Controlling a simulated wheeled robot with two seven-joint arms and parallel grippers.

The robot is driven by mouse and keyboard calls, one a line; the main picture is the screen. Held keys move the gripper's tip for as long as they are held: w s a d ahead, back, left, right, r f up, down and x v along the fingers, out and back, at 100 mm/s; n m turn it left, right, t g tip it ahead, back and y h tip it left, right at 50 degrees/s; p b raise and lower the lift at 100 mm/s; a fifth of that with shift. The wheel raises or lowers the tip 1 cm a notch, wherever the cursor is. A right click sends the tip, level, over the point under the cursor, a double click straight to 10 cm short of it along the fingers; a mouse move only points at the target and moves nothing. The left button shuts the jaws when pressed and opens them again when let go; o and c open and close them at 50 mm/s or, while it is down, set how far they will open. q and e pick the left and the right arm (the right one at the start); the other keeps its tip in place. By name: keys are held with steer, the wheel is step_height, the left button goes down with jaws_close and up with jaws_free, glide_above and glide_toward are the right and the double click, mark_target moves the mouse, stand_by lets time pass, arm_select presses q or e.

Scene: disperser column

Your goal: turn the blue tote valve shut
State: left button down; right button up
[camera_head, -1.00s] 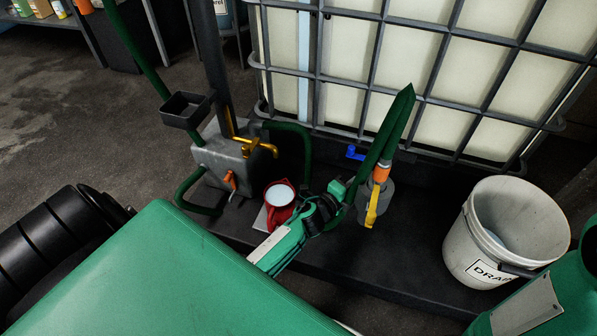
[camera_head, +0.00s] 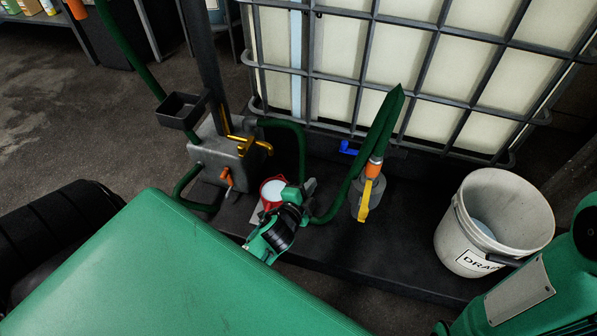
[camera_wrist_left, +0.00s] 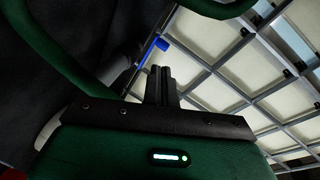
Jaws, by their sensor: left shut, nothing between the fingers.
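The blue tote valve handle (camera_head: 348,148) sits low at the front of the caged tote (camera_head: 330,92), behind the dark green hose. It also shows in the left wrist view (camera_wrist_left: 160,44), just beyond my fingertips. My left gripper (camera_head: 308,187) is in front and to the left of the valve, beside the red jug. In the left wrist view the left gripper's fingers (camera_wrist_left: 162,72) are together and empty, with a gap between them and the blue handle. My right gripper is out of view; only part of its arm shows at the lower right.
A red jug (camera_head: 264,204) of pale liquid stands by my left gripper. A green hose (camera_head: 378,130) with a yellow-handled nozzle (camera_head: 364,202) rises in front of the tote. A grey box with a yellow tap (camera_head: 252,144) is at left, a white drain bucket (camera_head: 456,232) at right.

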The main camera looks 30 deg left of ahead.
arm_select(q)
steer(key=s+d+r+n+g, duration=0.1)
steer(key=s+r+n+g, duration=0.1)
steer(key=s+r+n, duration=0.1)
steer(key=s+d+r+n+g+p, duration=0.1)
steer(key=s+d+r+n+g, duration=0.1)
steer(key=s+n, duration=0.3)
steer(key=shift+s+r+g+h, duration=0.4)
steer(key=shift+s+g, duration=0.2)
steer(key=shift+s, duration=0.65)
